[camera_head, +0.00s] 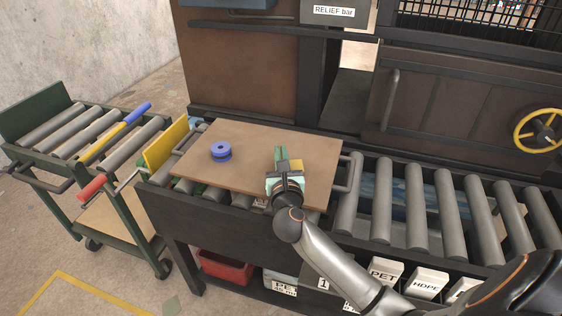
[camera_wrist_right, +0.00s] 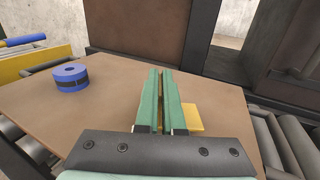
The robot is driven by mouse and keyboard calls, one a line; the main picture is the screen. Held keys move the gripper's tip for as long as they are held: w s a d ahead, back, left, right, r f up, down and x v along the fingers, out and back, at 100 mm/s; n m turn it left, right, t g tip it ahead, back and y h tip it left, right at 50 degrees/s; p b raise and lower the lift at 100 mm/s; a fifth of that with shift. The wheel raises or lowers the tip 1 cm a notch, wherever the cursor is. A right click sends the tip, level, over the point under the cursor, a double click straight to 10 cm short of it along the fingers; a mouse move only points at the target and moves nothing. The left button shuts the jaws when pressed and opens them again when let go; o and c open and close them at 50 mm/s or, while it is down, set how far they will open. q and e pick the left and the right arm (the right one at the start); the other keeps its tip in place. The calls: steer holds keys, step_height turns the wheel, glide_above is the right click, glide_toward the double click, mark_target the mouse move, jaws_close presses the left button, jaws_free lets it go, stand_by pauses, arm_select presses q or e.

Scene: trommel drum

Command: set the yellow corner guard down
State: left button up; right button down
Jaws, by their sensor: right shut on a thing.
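The yellow corner guard (camera_head: 297,167) shows just right of the fingers of my right gripper (camera_head: 281,153), over the brown board (camera_head: 325,146). In the right wrist view the guard (camera_wrist_right: 194,118) is a flat yellow piece sticking out right of the green fingers (camera_wrist_right: 160,75), partly hidden by them. The fingers are nearly together, with a thin gap, and shut on the guard. Whether the guard touches the board I cannot tell. My left gripper is not in view.
A blue spool (camera_head: 221,151) stands on the board's left part. A yellow plate (camera_head: 165,146) stands at the board's left end. Grey rollers (camera_head: 417,205) lie to the right, and a green roller cart (camera_head: 93,145) stands at left. The board between spool and gripper is bare.

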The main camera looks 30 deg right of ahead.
steer(key=shift+f, duration=0.5)
steer(key=shift+f, duration=0.1)
steer(key=c, duration=1)
jaws_free()
steer(key=shift+c, duration=0.2)
